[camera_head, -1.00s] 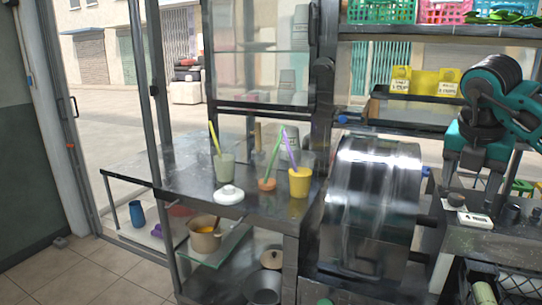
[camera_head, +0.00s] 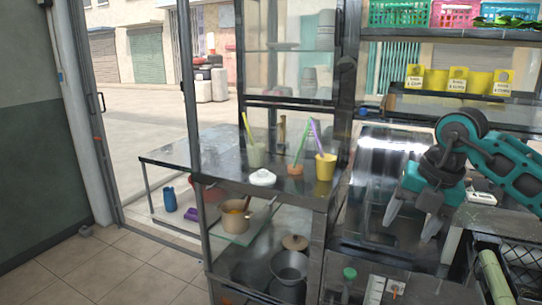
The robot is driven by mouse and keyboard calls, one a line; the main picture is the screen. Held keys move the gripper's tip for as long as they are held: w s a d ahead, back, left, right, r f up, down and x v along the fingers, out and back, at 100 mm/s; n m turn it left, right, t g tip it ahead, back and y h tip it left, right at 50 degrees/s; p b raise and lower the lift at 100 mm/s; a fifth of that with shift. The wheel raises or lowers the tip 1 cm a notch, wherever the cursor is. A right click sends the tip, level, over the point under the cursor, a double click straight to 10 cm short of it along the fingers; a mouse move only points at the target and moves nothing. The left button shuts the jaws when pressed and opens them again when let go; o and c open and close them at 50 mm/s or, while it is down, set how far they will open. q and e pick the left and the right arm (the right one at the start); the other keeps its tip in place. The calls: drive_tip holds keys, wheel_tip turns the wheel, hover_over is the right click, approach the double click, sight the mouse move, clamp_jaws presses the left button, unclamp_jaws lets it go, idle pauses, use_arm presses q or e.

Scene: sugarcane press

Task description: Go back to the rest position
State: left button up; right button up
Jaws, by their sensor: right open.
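My right gripper (camera_head: 410,221) is in the camera_head view at the right. Its arm is teal and black and comes in from the right edge. Its two fingers point down and stand apart, with nothing seen between them. It is in front of the shiny steel press (camera_head: 375,165) and hides part of it. My left gripper is not in view.
A steel counter (camera_head: 215,160) at centre left holds a pale green cup (camera_head: 257,155), a yellow cup (camera_head: 325,167) with a purple straw and a white lidded dish (camera_head: 262,177). Pots stand on shelves below. Yellow labelled holders (camera_head: 458,82) sit on the upper right shelf. Floor (camera_head: 120,265) at left is clear.

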drive_tip(key=s+a+f+m+t+y, duration=0.15)
drive_tip(key=s+a+y, duration=0.25)
drive_tip(key=a+y, duration=0.65)
drive_tip(key=s+a+f+m+t+y, duration=0.1)
drive_tip(key=s+a+f+y, duration=0.2)
drive_tip(key=a+y, duration=0.75)
drive_tip(key=d+f+m+t+h, duration=0.4)
drive_tip(key=f+m+t+h, duration=0.75)
drive_tip(key=m, duration=0.55)
drive_tip(key=s+d+f+m+g+h, duration=0.2)
drive_tip(key=s+f+m+g+h, duration=0.1)
drive_tip(key=s+f, duration=0.3)
drive_tip(key=s+d+f+m+g+h, duration=0.2)
drive_tip(key=s+f+m+h, duration=0.3)
drive_tip(key=f, duration=0.6)
drive_tip(key=shift+s+d+g+h, duration=0.45)
drive_tip(key=shift+s+d, duration=0.35)
drive_tip(key=shift+s, duration=0.3)
drive_tip(key=shift+c, duration=0.4)
